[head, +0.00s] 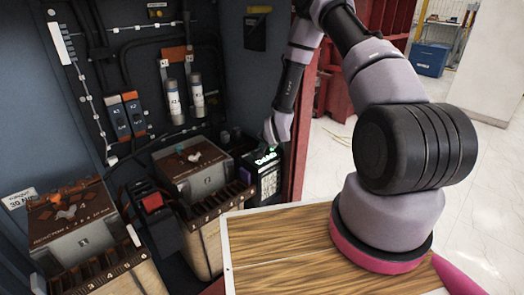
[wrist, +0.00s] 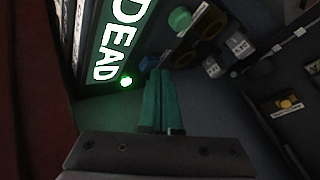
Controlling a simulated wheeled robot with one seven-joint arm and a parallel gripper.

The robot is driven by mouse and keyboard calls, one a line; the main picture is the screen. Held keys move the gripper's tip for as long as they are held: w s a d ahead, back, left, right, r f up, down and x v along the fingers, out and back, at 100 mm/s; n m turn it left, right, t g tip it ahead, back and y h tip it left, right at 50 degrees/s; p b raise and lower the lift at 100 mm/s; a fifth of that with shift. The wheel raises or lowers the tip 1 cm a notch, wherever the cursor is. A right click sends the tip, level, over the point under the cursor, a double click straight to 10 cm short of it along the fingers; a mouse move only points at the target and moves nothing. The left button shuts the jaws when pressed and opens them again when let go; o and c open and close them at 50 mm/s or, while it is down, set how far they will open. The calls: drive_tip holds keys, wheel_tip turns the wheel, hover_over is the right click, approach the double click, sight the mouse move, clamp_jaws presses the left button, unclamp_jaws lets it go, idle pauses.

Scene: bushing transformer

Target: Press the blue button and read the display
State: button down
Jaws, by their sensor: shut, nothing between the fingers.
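A dark device in the cabinet has a lit green display (head: 265,158). In the wrist view the display (wrist: 118,40) reads "DEAD" in white letters on green, turned sideways and partly cut off. In the head view my wrist comes down beside the device, and the fingertips and button cannot be made out.
Transformer blocks (head: 195,165) and (head: 75,235) with terminal strips stand left of the device. Fuses and wiring line the cabinet's back wall. A red cabinet edge (head: 298,160) rises close to the right of my wrist. A wooden-topped surface (head: 280,245) lies in front.

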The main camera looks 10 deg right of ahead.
drive_tip(key=shift+f, duration=0.3)
idle(0.5)
drive_tip(key=shift+r, duration=0.85)
drive_tip(key=shift+r, duration=2.55)
